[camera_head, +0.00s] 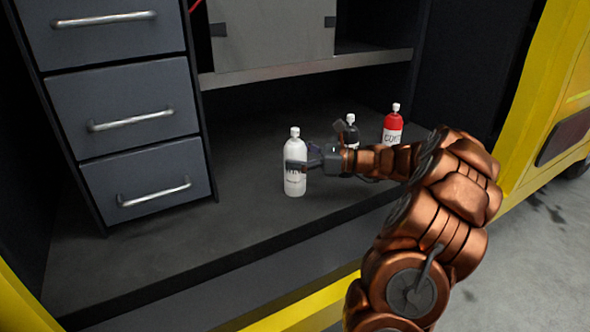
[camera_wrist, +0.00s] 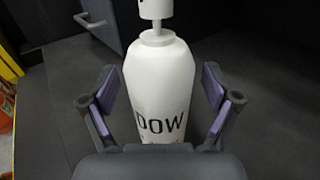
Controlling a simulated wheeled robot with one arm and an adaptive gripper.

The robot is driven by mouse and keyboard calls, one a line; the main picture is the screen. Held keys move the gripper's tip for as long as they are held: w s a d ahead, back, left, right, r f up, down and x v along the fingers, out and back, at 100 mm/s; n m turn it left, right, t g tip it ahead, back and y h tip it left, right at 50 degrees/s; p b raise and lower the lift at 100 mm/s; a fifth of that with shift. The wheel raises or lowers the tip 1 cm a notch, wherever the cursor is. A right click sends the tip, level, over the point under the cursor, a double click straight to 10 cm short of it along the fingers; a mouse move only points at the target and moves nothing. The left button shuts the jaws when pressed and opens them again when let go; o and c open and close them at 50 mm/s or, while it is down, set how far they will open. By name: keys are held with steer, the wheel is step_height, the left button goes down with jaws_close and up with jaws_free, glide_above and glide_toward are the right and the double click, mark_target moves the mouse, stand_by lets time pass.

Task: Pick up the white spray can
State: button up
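The white spray can (camera_head: 295,174) stands upright on the dark compartment floor. In the wrist view the white spray can (camera_wrist: 160,85) fills the middle, with its pump top above and dark lettering on its side. My gripper (camera_head: 300,165) is at the can from the right. In the wrist view my gripper (camera_wrist: 158,98) is open, with one finger on each side of the can and a gap showing beside it. The can's lower part is hidden behind the gripper's palm there.
A black bottle (camera_head: 350,133) and a red bottle (camera_head: 392,126) stand to the right, partly behind my arm. Grey drawers (camera_head: 145,130) with handles are at the left. A shelf (camera_head: 310,65) runs above the back. The floor left of the can is clear.

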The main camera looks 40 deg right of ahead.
steer(key=c, duration=1.3)
steer(key=shift+c, duration=0.4)
steer(key=shift+r, duration=0.1)
